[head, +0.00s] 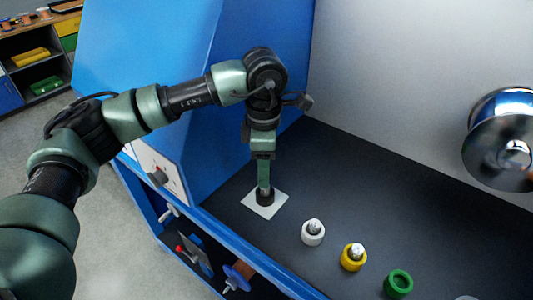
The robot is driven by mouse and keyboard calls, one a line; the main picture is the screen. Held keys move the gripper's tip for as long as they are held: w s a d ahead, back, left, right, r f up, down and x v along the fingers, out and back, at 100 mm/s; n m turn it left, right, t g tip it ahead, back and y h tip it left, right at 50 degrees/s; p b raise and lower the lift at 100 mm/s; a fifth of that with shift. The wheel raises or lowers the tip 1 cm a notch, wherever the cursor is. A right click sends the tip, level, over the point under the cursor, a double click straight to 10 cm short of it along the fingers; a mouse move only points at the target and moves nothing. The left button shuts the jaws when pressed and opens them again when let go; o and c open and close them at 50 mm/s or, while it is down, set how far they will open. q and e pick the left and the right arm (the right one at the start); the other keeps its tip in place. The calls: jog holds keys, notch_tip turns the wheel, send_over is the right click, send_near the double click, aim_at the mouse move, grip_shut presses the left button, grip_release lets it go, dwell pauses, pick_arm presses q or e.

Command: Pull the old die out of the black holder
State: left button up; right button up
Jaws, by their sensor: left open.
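The black holder (265,199) stands on a white square pad (270,208) near the front left of the dark work surface. My left gripper (264,188) points straight down directly over it, with its fingertips at the holder's top. The gripper is open. The old die is hidden behind the fingers, so I cannot tell how it sits in the holder or whether the fingers touch it. My right gripper is not in view.
A white holder (313,240) and a yellow holder (352,263) each carry a metal piece. A green ring-shaped holder (399,285) looks empty. A blue slanted housing (190,75) rises behind my arm. A shiny metal pulley (485,155) is at right. The middle surface is clear.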

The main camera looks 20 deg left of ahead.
aim_at(265, 190)
pick_arm(q)
notch_tip(265, 190, down, 4)
jog(key=shift+r+p, duration=0.1)
jog(key=shift+p, duration=0.2)
jog(key=shift+w+f, duration=0.1)
jog(key=shift+f, duration=0.55)
jog(key=c, duration=0.9)
grip_shut()
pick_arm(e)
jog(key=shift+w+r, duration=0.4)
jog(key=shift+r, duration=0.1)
